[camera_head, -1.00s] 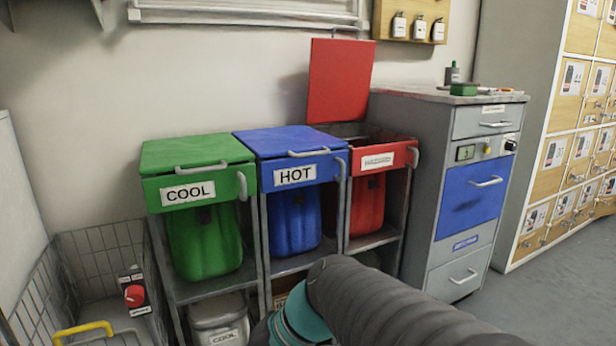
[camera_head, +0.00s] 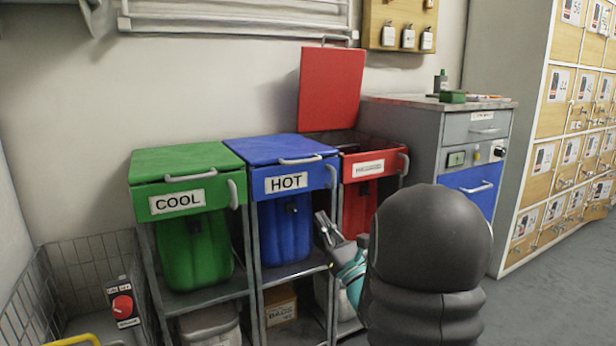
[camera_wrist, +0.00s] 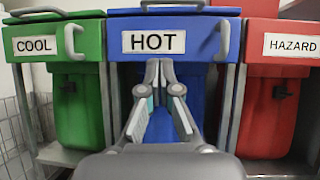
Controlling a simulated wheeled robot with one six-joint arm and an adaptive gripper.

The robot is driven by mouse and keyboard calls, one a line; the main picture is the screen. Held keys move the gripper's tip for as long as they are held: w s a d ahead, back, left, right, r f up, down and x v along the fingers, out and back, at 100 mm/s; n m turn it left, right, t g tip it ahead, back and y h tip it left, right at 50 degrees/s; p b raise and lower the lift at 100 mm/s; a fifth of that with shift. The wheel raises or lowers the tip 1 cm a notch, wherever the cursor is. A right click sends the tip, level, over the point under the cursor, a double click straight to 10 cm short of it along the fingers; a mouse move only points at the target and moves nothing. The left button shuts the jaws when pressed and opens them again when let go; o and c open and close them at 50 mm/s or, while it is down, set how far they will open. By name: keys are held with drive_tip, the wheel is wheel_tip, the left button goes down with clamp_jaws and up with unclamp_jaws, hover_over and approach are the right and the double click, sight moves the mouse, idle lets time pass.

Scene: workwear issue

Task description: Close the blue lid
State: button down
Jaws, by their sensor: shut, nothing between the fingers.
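The blue lid (camera_head: 280,149) of the bin labelled HOT lies flat and closed on its frame, with a grey handle at its front edge. The blue front with its HOT label also fills the middle of the wrist view (camera_wrist: 195,42). The blue bag (camera_head: 284,230) hangs below it. My gripper (camera_head: 322,222) is in front of the blue bin, below and to the right of its label. In the wrist view its fingers (camera_wrist: 160,72) are shut and empty, pointing at the blue bin's front. I cannot tell whether they touch it.
The green COOL lid (camera_head: 185,160) is down on the left. The red lid (camera_head: 331,88) stands upright over the open red bin on the right. A grey cabinet (camera_head: 425,135) stands further right. A wire basket (camera_head: 88,255) is at lower left. Clear floor shows at lower right.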

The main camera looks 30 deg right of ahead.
drive_tip(key=shift+w+d+r+m+h, duration=0.25)
drive_tip(key=shift+w+d+r+h, duration=0.1)
drive_tip(key=shift+w+r, duration=1.15)
drive_tip(key=shift+w+d+r+m+h, duration=0.3)
drive_tip(key=shift+w+r+h, duration=0.1)
drive_tip(key=shift+w+r, duration=1.15)
drive_tip(key=shift+w+d+r+m+h, duration=0.25)
drive_tip(key=shift+w+d+r+h, duration=0.1)
drive_tip(key=shift+w+r, duration=1.15)
